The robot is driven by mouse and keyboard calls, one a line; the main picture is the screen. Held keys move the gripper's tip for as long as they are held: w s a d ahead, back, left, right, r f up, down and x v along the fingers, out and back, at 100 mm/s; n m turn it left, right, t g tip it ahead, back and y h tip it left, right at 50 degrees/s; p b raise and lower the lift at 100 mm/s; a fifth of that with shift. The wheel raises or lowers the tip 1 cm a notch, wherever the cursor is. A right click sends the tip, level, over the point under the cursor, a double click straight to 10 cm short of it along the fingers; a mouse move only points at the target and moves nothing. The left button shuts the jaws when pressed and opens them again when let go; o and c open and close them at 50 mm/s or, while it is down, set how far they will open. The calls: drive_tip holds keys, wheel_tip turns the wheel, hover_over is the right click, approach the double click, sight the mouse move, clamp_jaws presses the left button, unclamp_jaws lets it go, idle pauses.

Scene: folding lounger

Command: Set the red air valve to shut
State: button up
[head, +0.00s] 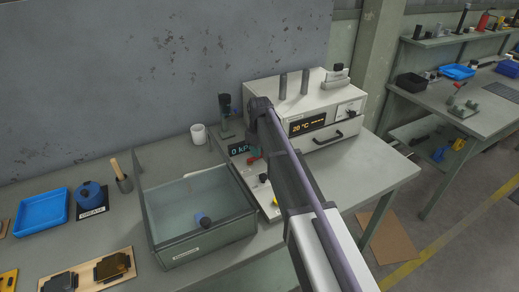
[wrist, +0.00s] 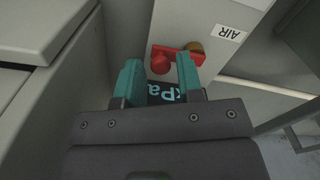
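The red air valve (wrist: 163,52) is in the upper middle of the wrist view, on a pale panel. Its red handle lies roughly crosswise, with a rounded red end between my fingertips and a brass part (wrist: 196,47) at its right. An upside-down AIR label (wrist: 229,33) is beside it. My gripper (wrist: 159,62) is open, its two teal fingers apart around the rounded end; I cannot tell whether they touch it. In the head view a little of the red valve (head: 254,158) shows beside my arm, which hides most of that area.
A kPa display (head: 241,148) reads 0 in the head view. A clear-walled tank (head: 205,200) stands left of the valve panel. A white oven-like box (head: 310,110) stands behind and right. A white cup (head: 198,134) and a blue tray (head: 42,210) are further left.

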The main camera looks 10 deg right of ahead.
drive_tip(key=shift+o, duration=0.8)
wheel_tip(320, 180, up, 11)
drive_tip(key=p, duration=1.1)
drive_tip(key=shift+f, duration=0.1)
drive_tip(key=s+d+m, duration=0.2)
drive_tip(key=s+m, duration=0.6)
drive_tip(key=s, duration=2.1)
